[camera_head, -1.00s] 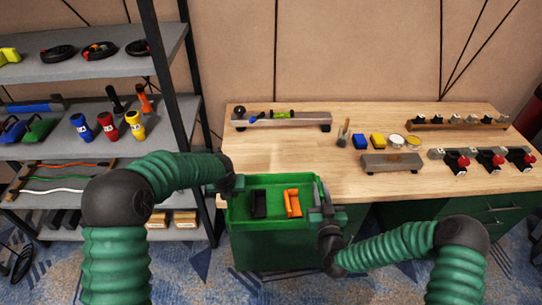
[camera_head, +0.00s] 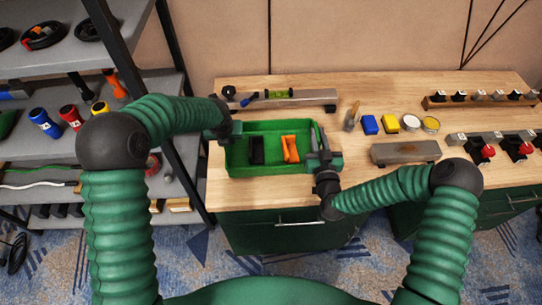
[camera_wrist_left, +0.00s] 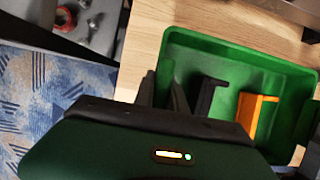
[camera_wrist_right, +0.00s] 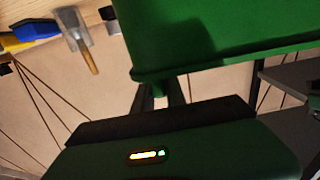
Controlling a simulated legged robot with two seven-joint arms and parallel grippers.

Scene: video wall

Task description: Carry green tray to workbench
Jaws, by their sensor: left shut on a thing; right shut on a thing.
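The green tray (camera_head: 272,128) is over the left part of the wooden workbench (camera_head: 230,195) in the head view. I cannot tell whether it touches the top. A black piece (camera_head: 257,150) and an orange piece (camera_head: 290,149) lie inside it. My left gripper (camera_head: 228,128) is shut on the tray's left wall; the tray also shows in the left wrist view (camera_wrist_left: 225,55). My right gripper (camera_head: 322,150) is shut on the tray's right wall; the tray's side fills the top of the right wrist view (camera_wrist_right: 200,35).
A rail with a green level (camera_head: 285,97) lies just behind the tray. A grey block (camera_head: 405,152), a blue block (camera_head: 370,124), a yellow block (camera_head: 391,123) and round tins (camera_head: 431,125) stand to its right. A shelf rack (camera_head: 120,88) with torches stands close at the left.

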